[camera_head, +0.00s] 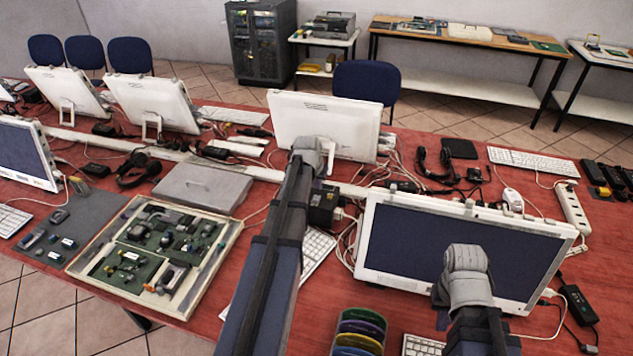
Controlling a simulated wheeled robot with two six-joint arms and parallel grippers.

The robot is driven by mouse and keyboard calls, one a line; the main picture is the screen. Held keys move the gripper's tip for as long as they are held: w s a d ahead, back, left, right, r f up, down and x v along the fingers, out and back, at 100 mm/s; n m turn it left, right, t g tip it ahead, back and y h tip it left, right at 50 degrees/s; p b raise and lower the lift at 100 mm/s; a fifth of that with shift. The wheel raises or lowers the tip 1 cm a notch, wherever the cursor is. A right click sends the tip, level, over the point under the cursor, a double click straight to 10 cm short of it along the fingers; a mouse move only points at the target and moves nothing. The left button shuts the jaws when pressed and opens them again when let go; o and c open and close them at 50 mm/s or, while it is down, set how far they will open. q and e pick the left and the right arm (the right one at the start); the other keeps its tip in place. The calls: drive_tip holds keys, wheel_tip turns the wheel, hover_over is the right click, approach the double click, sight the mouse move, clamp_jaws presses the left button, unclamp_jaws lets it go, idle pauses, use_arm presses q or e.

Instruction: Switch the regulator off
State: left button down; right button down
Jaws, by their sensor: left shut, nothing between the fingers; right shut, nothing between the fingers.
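I cannot pick out the regulator for certain. A dark boxy unit (323,206) stands on the red table just right of my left arm, which hides part of it. A white plug or cable end shows at its right side. No switch on it can be made out. My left arm rises from the bottom middle to a grey joint in front of a white monitor. My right arm rises at the lower right to a grey joint in front of another monitor. Neither gripper's fingers can be seen.
An open case of electronic parts (205,222) lies at the left. A white monitor (322,128) and a dark-screened monitor (462,252) stand close to my arms. A white power strip (573,208) lies at the right. Cables (345,238) run loose between the screens. Coloured discs (359,335) stand at the front.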

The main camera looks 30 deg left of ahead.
use_arm(q)
drive_tip(key=p+v, duration=0.3)
drive_tip(key=v, duration=0.2)
drive_tip(key=shift+s+d+r+p, duration=0.1)
drive_tip(key=shift+s+r+p, duration=0.1)
drive_tip(key=shift+s+p, duration=0.15)
drive_tip(key=s+d+m+g, duration=0.1)
drive_tip(key=s+d+m, duration=0.1)
drive_tip(key=s+d, duration=0.5)
drive_tip(key=s+d+f+m+g, duration=0.1)
drive_tip(key=s+d+m+g, duration=0.1)
drive_tip(key=s+d, duration=0.6)
drive_tip(key=s+d+m+g, duration=0.2)
drive_tip(key=s+d, duration=0.6)
drive_tip(key=d, duration=1)
drive_tip(key=shift+d+f, duration=0.2)
drive_tip(key=shift+f, duration=0.2)
